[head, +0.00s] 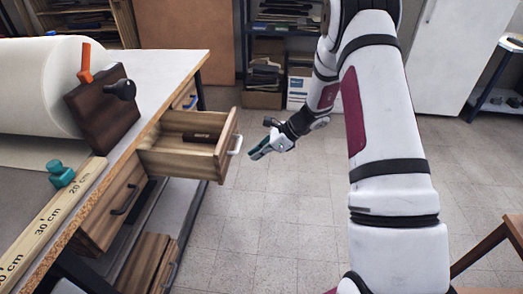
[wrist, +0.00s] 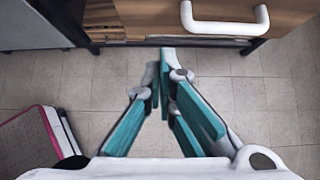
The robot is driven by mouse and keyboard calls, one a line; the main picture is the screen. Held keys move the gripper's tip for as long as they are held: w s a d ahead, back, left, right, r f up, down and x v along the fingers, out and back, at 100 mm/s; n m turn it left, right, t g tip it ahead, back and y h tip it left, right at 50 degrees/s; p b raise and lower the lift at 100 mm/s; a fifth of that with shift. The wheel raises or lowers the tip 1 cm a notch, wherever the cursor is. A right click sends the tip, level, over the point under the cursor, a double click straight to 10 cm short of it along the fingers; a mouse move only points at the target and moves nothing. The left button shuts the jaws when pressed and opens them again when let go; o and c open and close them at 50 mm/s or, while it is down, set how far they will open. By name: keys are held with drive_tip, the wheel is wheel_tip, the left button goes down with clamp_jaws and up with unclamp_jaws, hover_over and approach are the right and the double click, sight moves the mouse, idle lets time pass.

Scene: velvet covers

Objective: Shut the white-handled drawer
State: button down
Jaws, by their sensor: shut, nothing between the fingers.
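The white-handled drawer (head: 186,155) stands pulled out from under the workbench, with a dark brown object (head: 203,136) lying inside it. Its white handle (head: 235,144) is on the front panel. In the wrist view the white handle (wrist: 228,26) shows at the top right, on the wooden front (wrist: 155,17). My gripper (head: 258,155) is shut and empty, out in front of the drawer and to the right of the handle, apart from it. In the wrist view the teal fingers of my gripper (wrist: 166,62) point toward the drawer, a little left of the handle.
The workbench (head: 166,68) carries a large white roll (head: 40,85), a wooden ruler (head: 52,220) and a dark wooden block (head: 103,110). A dark-handled drawer (head: 112,205) is nearer. A shelf with boxes (head: 265,80) stands behind. The tiled floor right of the bench is open.

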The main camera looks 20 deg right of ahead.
sight(226, 166)
drive_tip(key=shift+w+a+f, duration=0.55)
drive_tip(key=shift+w+a, duration=0.05)
drive_tip(key=shift+a, duration=0.45)
drive_tip(key=shift+w+a+f, duration=0.55)
drive_tip(key=shift+w+a, duration=0.1)
drive_tip(key=shift+a, duration=0.45)
drive_tip(key=shift+w+a+f, duration=0.55)
drive_tip(key=shift+w+a, duration=0.05)
drive_tip(key=shift+a, duration=0.45)
drive_tip(key=shift+a, duration=0.15)
drive_tip(key=w+a+b, duration=0.2)
drive_tip(key=w+a, duration=0.2)
drive_tip(key=a, duration=0.2)
drive_tip(key=w+a+b, duration=0.2)
drive_tip(key=w+a, duration=0.2)
drive_tip(key=a, duration=0.3)
drive_tip(key=w+a+b, duration=0.2)
drive_tip(key=w+a, duration=0.1)
drive_tip(key=a, duration=0.4)
drive_tip(key=shift+w+a, duration=0.15)
drive_tip(key=shift+w, duration=0.25)
